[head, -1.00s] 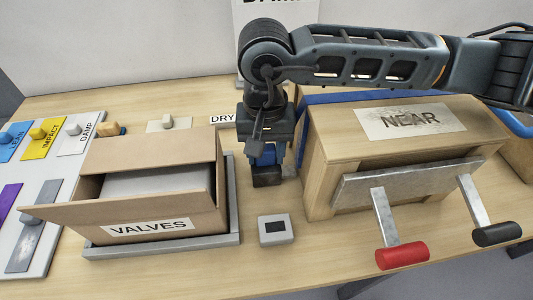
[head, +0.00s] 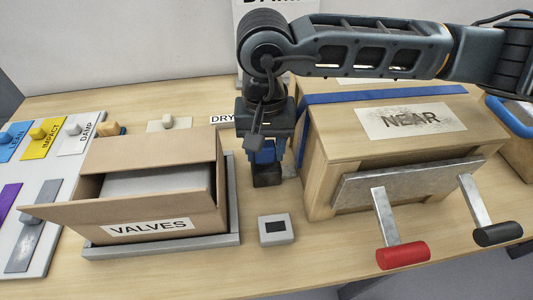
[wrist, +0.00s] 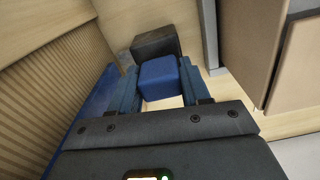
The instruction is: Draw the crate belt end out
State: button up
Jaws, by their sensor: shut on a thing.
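The wooden crate (head: 335,150), labelled NEAR, stands right of centre in the head view. A blue belt (head: 385,93) runs across its top and down its left side. In the wrist view the belt (wrist: 92,112) shows along the crate's ribbed side. My gripper (head: 265,152) points down just left of the crate. In the wrist view its fingers are shut on a blue block (wrist: 158,80), which appears to be the belt end. A dark block (wrist: 155,44) lies just beyond it and also shows below the fingers in the head view (head: 267,176). The join between belt and blue block is hidden.
An open VALVES carton (head: 205,222) stands on a grey tray (head: 160,249) close left. A small grey box (head: 276,230) sits in front. A metal plate (head: 350,190) with red (head: 403,256) and black (head: 497,234) handles is at the crate's front. Labelled switch panels (head: 47,245) are far left.

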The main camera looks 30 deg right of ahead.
aim_at(266, 143)
jog(key=shift+r, duration=0.15)
jog(key=shift+r+p, duration=0.6)
jog(key=shift+r, duration=1.65)
